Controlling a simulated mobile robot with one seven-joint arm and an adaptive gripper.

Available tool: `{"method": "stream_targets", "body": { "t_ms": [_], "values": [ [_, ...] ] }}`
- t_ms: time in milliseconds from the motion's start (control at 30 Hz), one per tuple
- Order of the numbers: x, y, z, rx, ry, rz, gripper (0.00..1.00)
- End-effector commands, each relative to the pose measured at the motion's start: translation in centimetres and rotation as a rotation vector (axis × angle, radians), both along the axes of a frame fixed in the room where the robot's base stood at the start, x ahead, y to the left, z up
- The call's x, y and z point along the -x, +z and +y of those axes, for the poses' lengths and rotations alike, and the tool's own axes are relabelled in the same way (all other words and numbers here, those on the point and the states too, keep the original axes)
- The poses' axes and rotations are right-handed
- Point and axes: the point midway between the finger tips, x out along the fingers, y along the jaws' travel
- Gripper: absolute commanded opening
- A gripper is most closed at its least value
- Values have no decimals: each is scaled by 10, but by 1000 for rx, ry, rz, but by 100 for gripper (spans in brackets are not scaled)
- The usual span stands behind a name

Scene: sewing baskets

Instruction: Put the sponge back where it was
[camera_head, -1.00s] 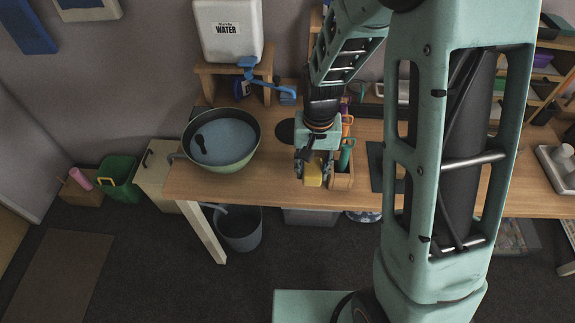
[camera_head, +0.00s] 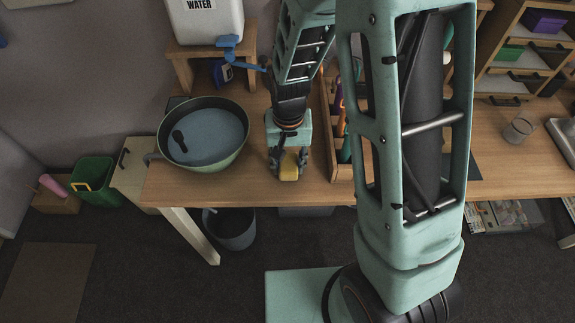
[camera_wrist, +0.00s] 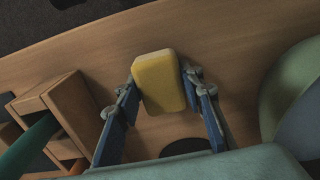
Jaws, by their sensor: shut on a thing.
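The sponge is a yellow block (camera_wrist: 158,82) between my gripper's two blue-padded fingers in the wrist view. In the head view the sponge (camera_head: 289,172) shows at the tip of my gripper (camera_head: 288,160), near the front edge of the wooden table (camera_head: 258,190). My gripper (camera_wrist: 163,95) is shut on it. It is over the tabletop, between the green basin and the wooden organiser. I cannot tell whether the sponge touches the table.
A green basin (camera_head: 236,156) with water and a dark object stands to the left. A wooden organiser (camera_head: 337,172) with upright tools is close on the right; it also shows in the wrist view (camera_wrist: 62,100). A white water container (camera_head: 205,25) stands on a wooden stand behind.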

Motion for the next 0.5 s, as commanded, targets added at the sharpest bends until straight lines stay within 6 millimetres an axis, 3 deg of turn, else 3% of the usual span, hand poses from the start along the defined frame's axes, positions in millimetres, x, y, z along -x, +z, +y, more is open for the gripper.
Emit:
{"method": "stream_targets", "body": {
  "t_ms": [67, 467, 500],
  "values": [
    [2, -10, 1, 0, 0, 0, 13],
    [2, -13, 1, 0, -1, 0, 13],
    [2, -12, 1, 0, 0, -1, 38]
  ]
}}
